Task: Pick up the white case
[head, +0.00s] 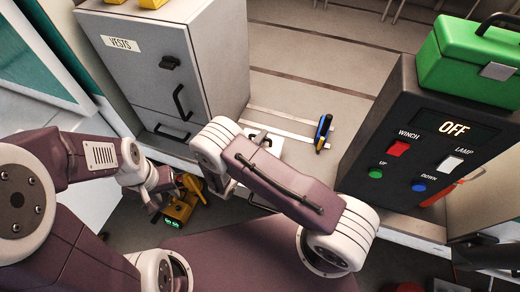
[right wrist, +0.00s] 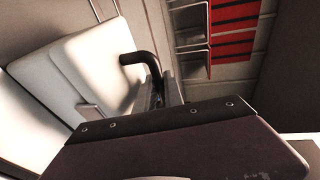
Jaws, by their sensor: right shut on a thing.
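The white case (right wrist: 80,75) fills the left of the right wrist view, with its black handle (right wrist: 138,58) toward the middle. My right gripper (right wrist: 165,88) is shut on that handle. In the head view the white case (head: 270,149) shows only in part beyond my right arm, which hides the rest of it and the right fingers. My left gripper (head: 160,200) is low at the left, right beside a yellow device (head: 182,208) with green lit digits. Whether its fingers are open or shut on the device is unclear.
A grey vests cabinet (head: 165,65) stands at the back left. A dark control box (head: 430,140) with winch and lamp switches stands at right, a green toolbox (head: 472,65) on top. A blue and yellow tool (head: 323,132) is between them. Floor (head: 310,65) behind is clear.

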